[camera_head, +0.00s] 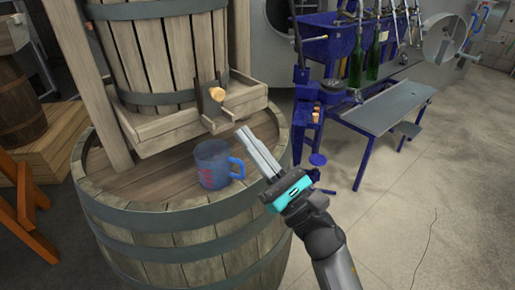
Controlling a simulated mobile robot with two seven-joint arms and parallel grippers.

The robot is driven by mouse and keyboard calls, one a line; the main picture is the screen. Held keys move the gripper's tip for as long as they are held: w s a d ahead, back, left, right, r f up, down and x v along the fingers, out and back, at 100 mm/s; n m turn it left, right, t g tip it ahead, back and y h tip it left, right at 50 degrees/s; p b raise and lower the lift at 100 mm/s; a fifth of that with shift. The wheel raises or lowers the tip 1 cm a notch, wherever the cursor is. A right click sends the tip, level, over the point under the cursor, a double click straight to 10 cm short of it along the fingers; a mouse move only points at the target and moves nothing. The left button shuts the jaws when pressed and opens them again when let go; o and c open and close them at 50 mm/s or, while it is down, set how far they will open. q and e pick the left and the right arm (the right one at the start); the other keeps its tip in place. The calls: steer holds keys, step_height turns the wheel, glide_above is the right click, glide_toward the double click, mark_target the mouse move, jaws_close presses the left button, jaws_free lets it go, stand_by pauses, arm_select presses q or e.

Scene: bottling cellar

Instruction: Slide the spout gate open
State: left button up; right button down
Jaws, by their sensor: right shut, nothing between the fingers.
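The spout gate (217,94) is a small piece with a round light wooden knob, at the front corner of the wooden press tray (170,128). A dark upright plate shows just left of the knob; I cannot tell how far the gate is open. My right gripper (243,134) is shut and empty, its fingertips below and right of the knob, apart from it in the picture. A blue mug (212,170) with red marks stands upright on the barrel top below the spout, left of the gripper. My left gripper is not in view.
The large barrel (190,246) carries the slatted press (155,55). A blue bottling machine (330,50) with green bottles and a grey shelf (385,106) stands at the right. An orange wooden frame (28,205) is at the left. The floor at lower right is clear.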

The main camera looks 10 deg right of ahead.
mark_target(216, 103)
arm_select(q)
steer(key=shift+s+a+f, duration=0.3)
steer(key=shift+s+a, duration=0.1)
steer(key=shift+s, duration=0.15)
arm_select(e)
steer(key=shift+x, duration=2.7)
arm_select(q)
steer(key=shift+p, duration=0.3)
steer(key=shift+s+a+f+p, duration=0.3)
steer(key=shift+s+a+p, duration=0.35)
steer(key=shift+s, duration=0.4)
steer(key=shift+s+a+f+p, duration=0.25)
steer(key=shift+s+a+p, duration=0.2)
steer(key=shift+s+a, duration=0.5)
arm_select(e)
steer(key=shift+r, duration=1.85)
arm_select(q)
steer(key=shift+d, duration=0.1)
